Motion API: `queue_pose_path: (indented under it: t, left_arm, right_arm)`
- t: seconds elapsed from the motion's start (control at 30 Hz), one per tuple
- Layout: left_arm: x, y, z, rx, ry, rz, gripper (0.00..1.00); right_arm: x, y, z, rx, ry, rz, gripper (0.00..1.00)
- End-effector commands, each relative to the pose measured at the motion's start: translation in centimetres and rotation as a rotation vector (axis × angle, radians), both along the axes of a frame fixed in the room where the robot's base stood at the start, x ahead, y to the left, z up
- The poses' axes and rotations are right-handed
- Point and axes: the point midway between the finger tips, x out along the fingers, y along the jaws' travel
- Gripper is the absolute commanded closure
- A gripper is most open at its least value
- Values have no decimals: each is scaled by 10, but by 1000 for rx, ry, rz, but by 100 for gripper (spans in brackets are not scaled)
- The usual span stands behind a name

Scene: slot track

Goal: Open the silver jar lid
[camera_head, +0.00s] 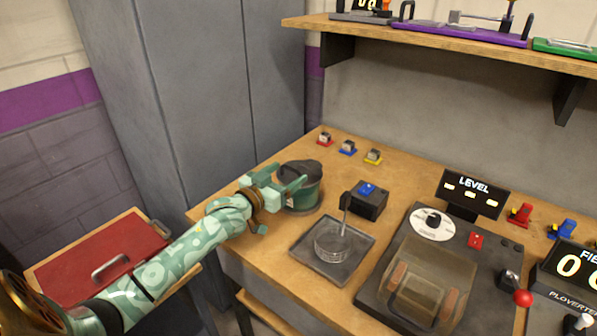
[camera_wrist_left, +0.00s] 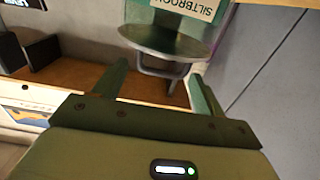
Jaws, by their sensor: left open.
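A green jar (camera_head: 304,196) with a grey, silver-looking lid (camera_head: 302,167) stands near the back left of the wooden bench. In the left wrist view the jar (camera_wrist_left: 190,14) appears upside down, with a white label, a round silver lid (camera_wrist_left: 165,42) and a wire-like loop handle (camera_wrist_left: 160,70) on the lid. My left gripper (camera_head: 290,175) is at the jar's left side near lid height. Its fingers (camera_wrist_left: 160,78) are open, and the loop shows between them; I cannot tell whether they touch it. My right gripper is not in view.
A grey tray (camera_head: 302,255) holding a clear round vessel sits in front of the jar. A black box with a blue button (camera_head: 368,200) stands right of it. A machine with a LEVEL display (camera_head: 474,189) is farther right. A shelf (camera_head: 450,46) overhangs the back; grey cabinets (camera_head: 200,90) stand behind.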

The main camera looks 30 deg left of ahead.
Motion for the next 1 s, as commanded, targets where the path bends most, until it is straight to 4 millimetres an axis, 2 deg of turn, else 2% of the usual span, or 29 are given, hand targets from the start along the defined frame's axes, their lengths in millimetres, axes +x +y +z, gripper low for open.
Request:
queue_pose_path:
  t: [0.1,0.23,0.4,0.63,0.8,0.83,1.0]
  left_arm:
    - [25,-1,-3,0,0,1,29]
    - [41,-3,-2,0,1,0,29]
    - [49,-4,-1,0,1,0,29]
    - [49,-4,0,0,1,0,29]
    - [49,-4,0,0,1,0,76]
    - [49,-4,0,0,1,-1,79]
    - [49,-4,3,0,10,-1,79]
  right_arm:
    - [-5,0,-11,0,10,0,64]
    - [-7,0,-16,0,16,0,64]
    - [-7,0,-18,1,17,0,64]
    - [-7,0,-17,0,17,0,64]
    - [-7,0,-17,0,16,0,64]
    - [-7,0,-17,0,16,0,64]
    - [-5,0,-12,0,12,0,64]
